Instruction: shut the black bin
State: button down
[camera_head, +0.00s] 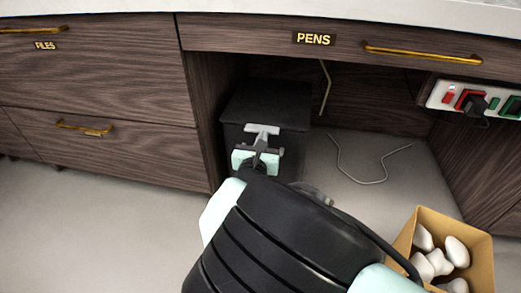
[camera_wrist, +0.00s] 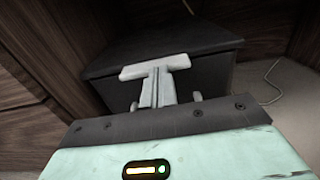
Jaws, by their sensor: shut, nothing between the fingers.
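The black bin (camera_head: 267,101) stands under the desk, in the knee space beside the left drawers. Its lid (camera_wrist: 190,35) lies flat, or nearly flat, over the bin body (camera_wrist: 215,75); I see no clear gap under its edge. My gripper (camera_head: 262,129) is shut and empty, in front of the bin at the lid's front edge. In the wrist view the fingertips (camera_wrist: 155,70) overlap that edge; I cannot tell whether they touch it. My gripper hides part of the bin's front.
The desk's PENS drawer (camera_head: 280,38) hangs above the bin, with the FILES drawers (camera_head: 95,65) at left. A cardboard box (camera_head: 478,250) of white bulbs stands at lower right. A power strip (camera_head: 475,102) and a cable (camera_head: 365,182) are right of the bin.

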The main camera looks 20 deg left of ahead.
aim_at(266, 129)
jog(key=shift+w, duration=0.1)
jog(key=shift+w+r, duration=0.1)
jog(key=shift+w, duration=0.25)
jog(key=p+x, duration=0.1)
jog(key=x, duration=0.2)
jog(key=shift+w+a, duration=0.1)
jog(key=shift+w, duration=0.55)
jog(key=shift+r, duration=0.1)
